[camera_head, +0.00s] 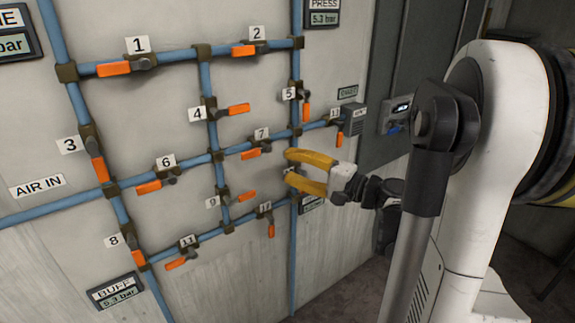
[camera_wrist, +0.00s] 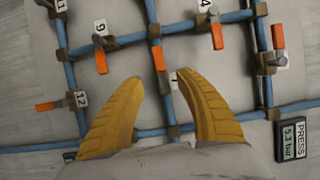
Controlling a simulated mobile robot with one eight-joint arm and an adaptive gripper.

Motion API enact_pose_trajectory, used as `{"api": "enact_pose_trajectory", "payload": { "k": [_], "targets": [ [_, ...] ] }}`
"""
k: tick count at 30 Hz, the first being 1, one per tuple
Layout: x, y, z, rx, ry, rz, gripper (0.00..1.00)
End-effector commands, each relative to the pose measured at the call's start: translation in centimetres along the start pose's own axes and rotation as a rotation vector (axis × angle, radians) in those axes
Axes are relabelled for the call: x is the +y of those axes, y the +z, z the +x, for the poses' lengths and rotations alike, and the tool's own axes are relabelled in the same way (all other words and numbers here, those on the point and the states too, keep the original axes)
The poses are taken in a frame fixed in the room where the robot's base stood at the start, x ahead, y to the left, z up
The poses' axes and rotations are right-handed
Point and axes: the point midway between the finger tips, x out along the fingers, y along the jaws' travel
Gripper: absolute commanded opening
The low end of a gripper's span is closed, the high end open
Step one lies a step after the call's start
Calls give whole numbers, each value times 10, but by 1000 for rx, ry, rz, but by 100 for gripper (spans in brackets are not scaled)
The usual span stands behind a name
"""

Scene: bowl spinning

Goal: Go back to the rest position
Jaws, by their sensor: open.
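My gripper (camera_head: 289,168) is in front of the wall of blue pipes (camera_head: 207,92), at the right side of the grid. Its two yellow fingers are spread apart with nothing between them. In the wrist view, my gripper (camera_wrist: 159,84) is also open, with pipes and a valve with an orange handle (camera_wrist: 158,58) showing beyond the fingertips. The fingers hide part of the right-hand vertical pipe. No rest position is marked in either view.
Numbered valves with orange handles, such as valve 7's handle (camera_head: 251,154) and valve 5's handle (camera_head: 306,112), stick out from the wall. A grey box (camera_head: 354,119) and a control panel (camera_head: 396,115) are mounted to the right. Grey floor (camera_head: 345,300) shows below.

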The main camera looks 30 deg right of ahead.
Motion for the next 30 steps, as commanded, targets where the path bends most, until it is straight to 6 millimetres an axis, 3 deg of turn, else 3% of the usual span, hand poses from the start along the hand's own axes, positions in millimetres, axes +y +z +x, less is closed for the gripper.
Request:
{"api": "enact_pose_trajectory", "payload": {
  "k": [11, 14, 17, 20, 24, 27, 30],
  "targets": [
    [2, 7, 5, -10, 22, -7, 41],
    [10, 34, 19, -47, 113, -44, 41],
    [28, 82, 34, -111, 280, -131, 41],
    [51, 137, 34, -187, 477, -276, 41],
    [78, 195, 8, -284, 717, -541, 41],
    [89, 220, -19, -340, 847, -755, 41],
    [94, 231, -43, -378, 933, -955, 41]
  ]
}}
